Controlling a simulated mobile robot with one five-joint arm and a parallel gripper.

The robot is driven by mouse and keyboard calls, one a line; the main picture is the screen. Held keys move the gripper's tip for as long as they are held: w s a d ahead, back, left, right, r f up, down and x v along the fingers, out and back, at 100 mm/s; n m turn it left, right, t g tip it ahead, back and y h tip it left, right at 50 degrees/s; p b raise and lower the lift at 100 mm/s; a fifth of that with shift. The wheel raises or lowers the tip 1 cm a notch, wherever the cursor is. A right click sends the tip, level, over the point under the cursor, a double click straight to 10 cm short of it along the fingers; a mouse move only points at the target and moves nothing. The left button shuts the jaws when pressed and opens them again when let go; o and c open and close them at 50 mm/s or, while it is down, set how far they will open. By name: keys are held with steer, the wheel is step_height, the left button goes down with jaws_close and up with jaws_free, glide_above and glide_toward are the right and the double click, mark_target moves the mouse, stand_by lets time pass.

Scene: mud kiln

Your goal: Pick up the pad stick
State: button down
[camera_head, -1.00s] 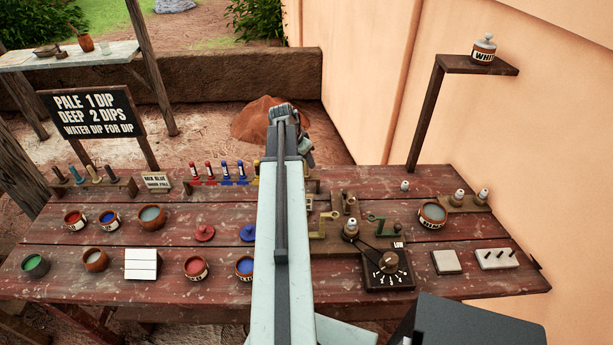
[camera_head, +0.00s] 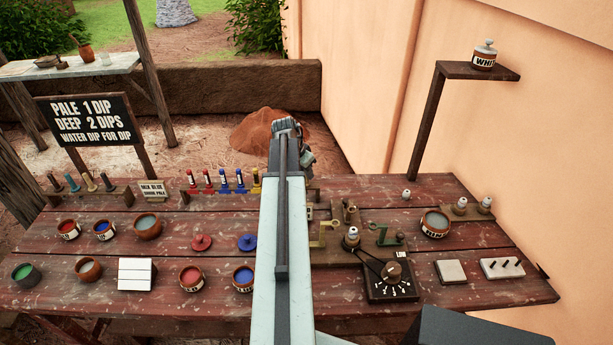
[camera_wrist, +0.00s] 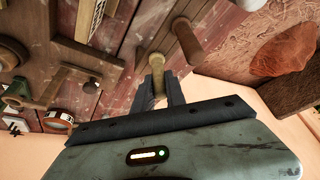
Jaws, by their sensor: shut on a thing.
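The pad stick (camera_wrist: 157,64), a tan rod with a rounded end, is between the two dark fingers of my gripper (camera_wrist: 157,90) in the wrist view. The fingers are shut on it near its lower end in the picture. A thicker brown rod (camera_wrist: 188,42) stands just right of it, apart from the fingers. In the head view my arm runs up the middle and hides the fingers and the held stick.
The red plank table (camera_head: 70,240) holds paint pots, a stick rack (camera_head: 200,190), a white tile (camera_head: 135,274) and a dial box (camera_head: 391,282). A shelf post (camera_head: 425,125) stands at the back right beside the wall. Sticks stand in a rack (camera_head: 115,197) at left.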

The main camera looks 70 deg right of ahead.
step_height(320, 180, up, 10)
steer(key=p, duration=0.9)
steer(key=shift+f, duration=0.15)
